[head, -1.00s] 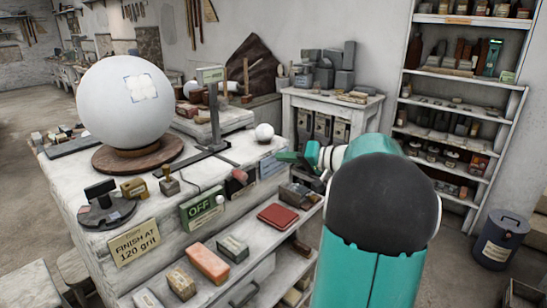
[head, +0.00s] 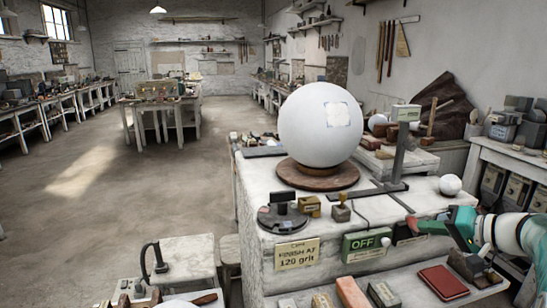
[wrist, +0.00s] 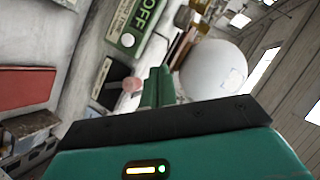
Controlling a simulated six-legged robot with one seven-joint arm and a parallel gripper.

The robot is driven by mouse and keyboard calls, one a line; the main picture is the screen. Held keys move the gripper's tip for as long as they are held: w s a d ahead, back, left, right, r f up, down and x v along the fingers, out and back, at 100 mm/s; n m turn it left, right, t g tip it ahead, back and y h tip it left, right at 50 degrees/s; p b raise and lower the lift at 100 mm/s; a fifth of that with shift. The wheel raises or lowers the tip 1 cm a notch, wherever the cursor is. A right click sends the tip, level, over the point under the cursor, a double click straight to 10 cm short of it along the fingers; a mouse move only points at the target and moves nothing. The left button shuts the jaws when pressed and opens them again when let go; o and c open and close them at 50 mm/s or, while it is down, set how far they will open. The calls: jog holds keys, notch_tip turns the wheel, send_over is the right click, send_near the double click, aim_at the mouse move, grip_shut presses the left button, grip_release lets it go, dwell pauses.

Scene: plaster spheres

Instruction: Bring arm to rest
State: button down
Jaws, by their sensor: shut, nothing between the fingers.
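My gripper (head: 418,227) is at the right of the head view, in front of the bench's right part, at the end of my teal and white arm. In the wrist view its green fingers (wrist: 158,88) are together with nothing between them. The big white plaster sphere (head: 320,124) sits on a round wooden base (head: 318,177) on the bench, left of the gripper and apart from it. The sphere also shows in the wrist view (wrist: 212,70), tilted with the camera. It has a pale square patch on its front.
Open floor (head: 110,190) lies to the left.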

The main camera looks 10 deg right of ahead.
jog(key=s+a+f+n+g, duration=0.2)
jog(key=a+g, duration=0.2)
jog(key=a, duration=0.8)
jog(key=s+a+f+n+g+h, duration=0.1)
jog(key=s+a+f+h, duration=0.1)
jog(key=s+a, duration=0.5)
jog(key=s+a+f+n+g+h, duration=0.1)
jog(key=s+a+f+n+h, duration=0.1)
jog(key=s+a, duration=0.6)
jog(key=shift+s+a+f+n+h, duration=0.35)
jog(key=shift+f+h, duration=0.45)
jog(key=shift+h, duration=0.3)
